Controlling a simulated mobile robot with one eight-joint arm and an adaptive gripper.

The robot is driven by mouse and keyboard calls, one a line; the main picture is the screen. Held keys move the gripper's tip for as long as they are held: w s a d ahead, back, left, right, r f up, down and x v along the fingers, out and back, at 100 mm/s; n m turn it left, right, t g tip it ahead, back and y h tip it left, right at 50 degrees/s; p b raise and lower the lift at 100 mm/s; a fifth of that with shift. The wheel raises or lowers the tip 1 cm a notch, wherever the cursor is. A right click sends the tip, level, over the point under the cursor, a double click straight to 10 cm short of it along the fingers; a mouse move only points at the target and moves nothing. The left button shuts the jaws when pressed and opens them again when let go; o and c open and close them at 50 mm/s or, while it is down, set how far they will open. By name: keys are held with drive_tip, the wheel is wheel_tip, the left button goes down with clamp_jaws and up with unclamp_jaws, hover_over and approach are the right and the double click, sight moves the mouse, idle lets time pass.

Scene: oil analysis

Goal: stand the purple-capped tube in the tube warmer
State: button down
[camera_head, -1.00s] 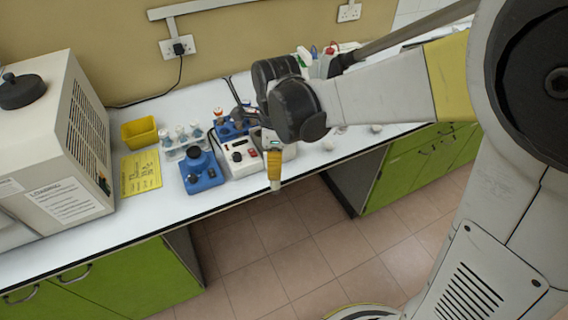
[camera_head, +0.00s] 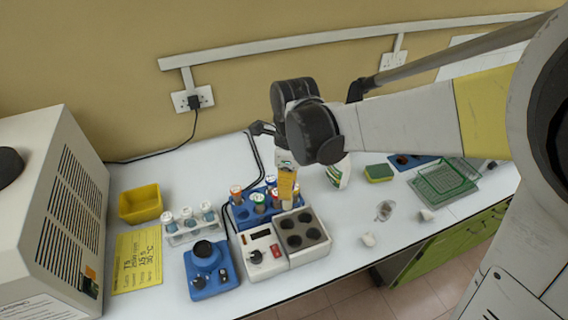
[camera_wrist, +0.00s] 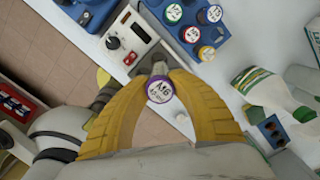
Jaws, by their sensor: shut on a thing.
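My gripper (camera_head: 287,188), with yellow fingers, is shut on the purple-capped tube. In the wrist view its purple cap (camera_wrist: 160,89), marked A16, sits between the fingertips (camera_wrist: 160,86). In the head view the tube is mostly hidden by the fingers; its lower part seems to hang just below them. The tube warmer (camera_head: 280,254) is a white box with a knob, a small display and a dark block of several round, empty-looking wells. The gripper is at the warmer's back edge in the head view. In the wrist view the warmer's panel (camera_wrist: 127,41) shows, and the fingers hide much of the rest.
A blue rack (camera_head: 240,214) with several capped tubes stands right behind the warmer. A blue mixer (camera_head: 212,275) and a small tube rack (camera_head: 190,236) are to the left. A white bottle (camera_head: 338,173), a sponge (camera_head: 379,173) and a green basket (camera_head: 446,183) are to the right.

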sight(287, 213)
drive_tip(key=shift+s+f+b, duration=0.25)
drive_tip(key=shift+f+b, duration=0.25)
drive_tip(key=shift+f, duration=0.1)
wheel_tip(287, 213, down, 10)
drive_tip(key=b, duration=0.7)
drive_tip(key=shift+w, duration=0.1)
drive_tip(key=shift+r, duration=0.1)
drive_tip(key=c, duration=1.1)
unclamp_jaws()
drive_tip(key=shift+c, duration=0.2)
drive_tip(key=shift+r, duration=0.1)
